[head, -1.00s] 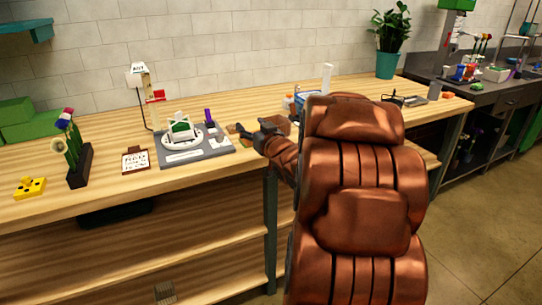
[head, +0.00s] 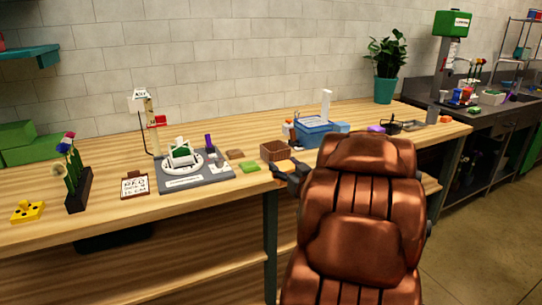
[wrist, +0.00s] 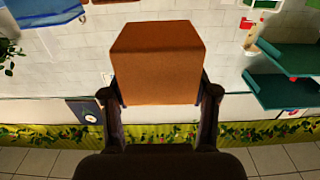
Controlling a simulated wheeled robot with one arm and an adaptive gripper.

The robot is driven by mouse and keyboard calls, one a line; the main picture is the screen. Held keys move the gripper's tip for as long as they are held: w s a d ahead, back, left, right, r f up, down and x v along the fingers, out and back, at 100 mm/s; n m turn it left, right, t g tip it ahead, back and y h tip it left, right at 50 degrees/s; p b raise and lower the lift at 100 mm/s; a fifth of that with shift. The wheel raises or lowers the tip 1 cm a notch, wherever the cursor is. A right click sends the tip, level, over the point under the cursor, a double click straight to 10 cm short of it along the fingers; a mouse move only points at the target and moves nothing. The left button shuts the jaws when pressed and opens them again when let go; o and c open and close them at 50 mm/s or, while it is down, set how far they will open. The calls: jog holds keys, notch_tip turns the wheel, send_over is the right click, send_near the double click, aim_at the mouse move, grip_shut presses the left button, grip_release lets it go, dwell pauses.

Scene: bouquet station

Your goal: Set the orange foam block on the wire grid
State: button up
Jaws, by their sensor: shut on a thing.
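The orange foam block (wrist: 158,62) fills the upper middle of the wrist view, between the two fingers. My gripper (wrist: 160,100) is shut on its sides, with the block's far part standing out past the fingertips. In the head view my gripper (head: 287,172) is over the front edge of the wooden bench, partly hidden by my arm; a bit of the orange block (head: 286,165) shows there. A dark, thin-framed item (head: 402,125) lies on the bench at right, apart from my gripper; it may be the wire grid, but it is too small to be sure.
A brown basket (head: 274,150) stands just behind my gripper, with a blue bin (head: 314,132) beyond it. A purple block (head: 376,129) lies left of the dark frame, and a small orange piece (head: 445,119) lies to its right. A grey board (head: 215,179) with items is at left.

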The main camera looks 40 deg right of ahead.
aim_at(284, 165)
jog(key=shift+p+x, duration=1.15)
jog(key=shift+p, duration=0.3)
jog(key=shift+w+d+f, duration=0.1)
jog(key=shift+w+d, duration=0.15)
jog(key=shift+d, duration=0.05)
jog(key=x, duration=0.6)
jog(key=d+f+p+x, duration=0.1)
jog(key=x, duration=0.1)
jog(key=shift+w+d, duration=0.2)
jog(key=shift+d, duration=0.05)
jog(key=shift+w+d, duration=0.25)
jog(key=shift+w, duration=0.2)
jog(key=shift+w+f, duration=0.1)
jog(key=shift+f, duration=0.1)
jog(key=shift+f+p, duration=0.45)
jog(key=shift+f, duration=1.15)
jog(key=shift+f, duration=0.15)
jog(key=o, duration=0.7)
jog(key=shift+o, duration=0.2)
